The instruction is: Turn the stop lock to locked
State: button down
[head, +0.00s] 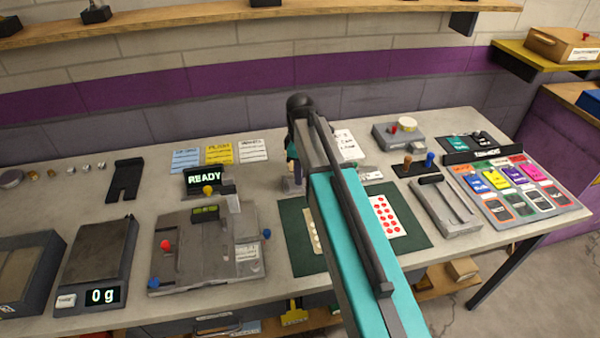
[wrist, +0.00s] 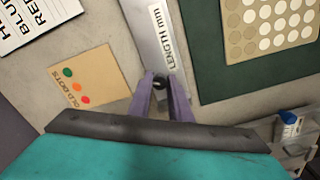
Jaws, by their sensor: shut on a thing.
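My gripper (wrist: 161,84) shows in the wrist view with its two purple fingers closed around a small dark knob (wrist: 160,81). The knob sits at the near end of a pale grey track (wrist: 148,28) labelled "LENGTH mm". I take this knob to be the stop lock, but no lock marking is readable. The fingers hide its sides, so I cannot tell how far it is turned. In the head view my teal arm covers most of the track, and only a bit of my purple gripper (head: 292,148) shows left of the arm.
A tan card with coloured dots (wrist: 86,75) lies left of the track in the wrist view. A dark green mat (wrist: 222,75) with a dotted card (wrist: 270,28) lies to the right. In the head view, a grey fixture (head: 190,265) with a "READY" display stands left of the mat.

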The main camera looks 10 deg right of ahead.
jog(key=m, duration=0.4)
jog(key=m+p, duration=0.1)
jog(key=m, duration=0.7)
jog(key=shift+a, duration=0.1)
jog(key=m, duration=0.3)
jog(key=shift+m, duration=0.4)
jog(key=m, duration=0.4)
jog(key=shift+a+p, duration=0.1)
jog(key=shift+p, duration=0.2)
jog(key=m, duration=0.3)
jog(key=shift+m, duration=0.3)
jog(key=m, duration=0.3)
jog(key=shift+m, duration=2.2)
